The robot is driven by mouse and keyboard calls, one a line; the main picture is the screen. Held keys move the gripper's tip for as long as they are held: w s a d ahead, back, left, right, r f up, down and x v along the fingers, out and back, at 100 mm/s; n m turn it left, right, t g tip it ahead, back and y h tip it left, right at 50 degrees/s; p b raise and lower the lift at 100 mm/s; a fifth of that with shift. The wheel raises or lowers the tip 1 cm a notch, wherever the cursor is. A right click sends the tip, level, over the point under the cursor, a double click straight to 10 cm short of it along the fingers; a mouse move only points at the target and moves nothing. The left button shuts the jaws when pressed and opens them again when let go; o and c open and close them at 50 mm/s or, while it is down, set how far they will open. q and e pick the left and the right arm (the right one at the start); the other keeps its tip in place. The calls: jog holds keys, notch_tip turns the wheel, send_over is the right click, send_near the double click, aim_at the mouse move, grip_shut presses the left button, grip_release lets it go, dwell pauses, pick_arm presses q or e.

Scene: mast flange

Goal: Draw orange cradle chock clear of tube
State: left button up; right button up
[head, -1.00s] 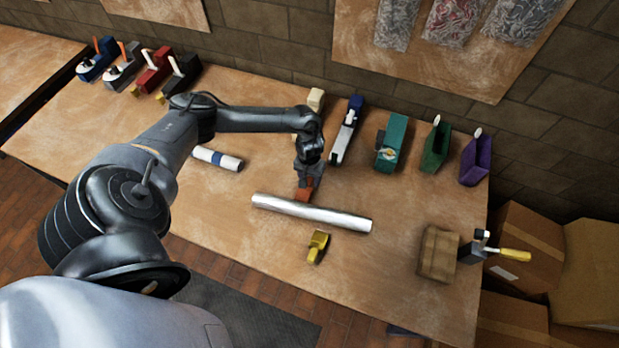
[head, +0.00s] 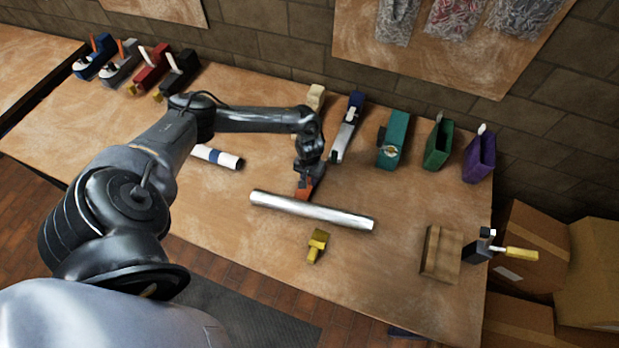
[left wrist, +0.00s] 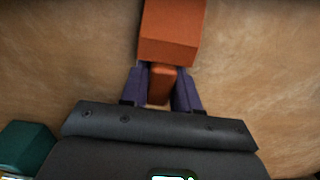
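The orange cradle chock (head: 304,188) sits at the far side of the silver tube (head: 312,211), which lies across the bench; I cannot tell whether they touch. In the left wrist view the chock's block (left wrist: 171,35) reaches the top edge, and its narrower tab (left wrist: 160,86) is between the two dark fingers of my left gripper (left wrist: 160,88). The fingers look closed against the tab's sides. In the head view my left gripper (head: 309,177) comes down from above at the chock. A yellow chock (head: 317,245) stands on the near side of the tube. My right gripper is not in view.
A white roll with a blue band (head: 217,157) lies left of the gripper. A cream block (head: 315,97), blue tool (head: 347,128), and teal (head: 393,140), green (head: 438,145) and purple (head: 479,158) holders line the back. A wooden block (head: 441,253) stands right. Bench is bare between gripper and roll.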

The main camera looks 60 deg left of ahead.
pick_arm(q)
jog(key=shift+c, duration=0.6)
jog(key=shift+a, duration=0.1)
jog(key=shift+w+a+f, duration=0.1)
jog(key=shift+w+a, duration=0.1)
jog(key=shift+w+a, duration=0.8)
jog(key=shift+w, duration=0.05)
jog(key=o, duration=0.8)
jog(key=shift+o, duration=0.2)
jog(key=shift+r, duration=0.25)
